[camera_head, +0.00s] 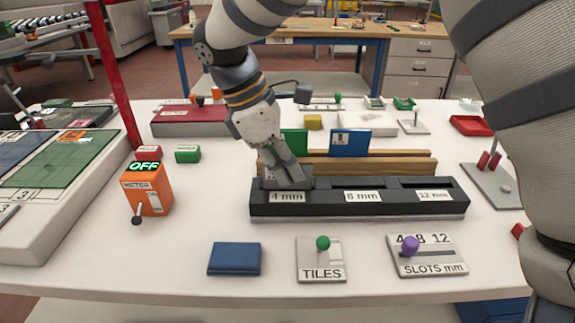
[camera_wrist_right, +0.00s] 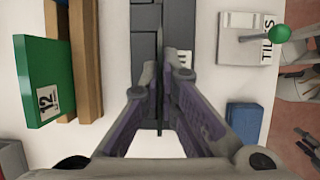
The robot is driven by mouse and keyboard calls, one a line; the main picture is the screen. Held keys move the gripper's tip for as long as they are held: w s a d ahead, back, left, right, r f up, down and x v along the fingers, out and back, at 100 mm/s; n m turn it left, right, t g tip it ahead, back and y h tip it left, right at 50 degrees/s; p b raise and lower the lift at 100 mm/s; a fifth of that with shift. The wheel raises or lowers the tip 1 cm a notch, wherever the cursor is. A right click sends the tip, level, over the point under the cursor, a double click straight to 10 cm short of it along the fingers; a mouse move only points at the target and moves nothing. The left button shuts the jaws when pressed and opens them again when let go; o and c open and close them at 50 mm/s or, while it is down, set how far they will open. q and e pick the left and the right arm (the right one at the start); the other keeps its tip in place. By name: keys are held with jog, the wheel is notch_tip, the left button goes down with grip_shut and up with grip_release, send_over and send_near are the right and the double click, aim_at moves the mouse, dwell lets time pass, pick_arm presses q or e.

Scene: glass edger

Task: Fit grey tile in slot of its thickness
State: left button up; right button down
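The black slot block (camera_head: 360,207) lies across the table with slots labelled 4 mm, 8 mm and 12 mm; it also shows in the right wrist view (camera_wrist_right: 146,48). My right gripper (camera_head: 288,177) points down at the 4 mm slot, its fingertips at the top of the block. My left gripper is out of view.
Behind the block, a wooden rack (camera_head: 400,164) holds a green tile (camera_head: 294,142) and a blue tile (camera_head: 350,143). An orange meter (camera_head: 147,190) reading OFF stands left. A blue pad (camera_head: 234,259), TILES plate (camera_head: 321,264) and SLOTS plate (camera_head: 428,262) lie in front.

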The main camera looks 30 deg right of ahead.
jog(key=shift+f, duration=0.1)
jog(key=c, duration=1.7)
grip_release()
jog(key=v, duration=1.2)
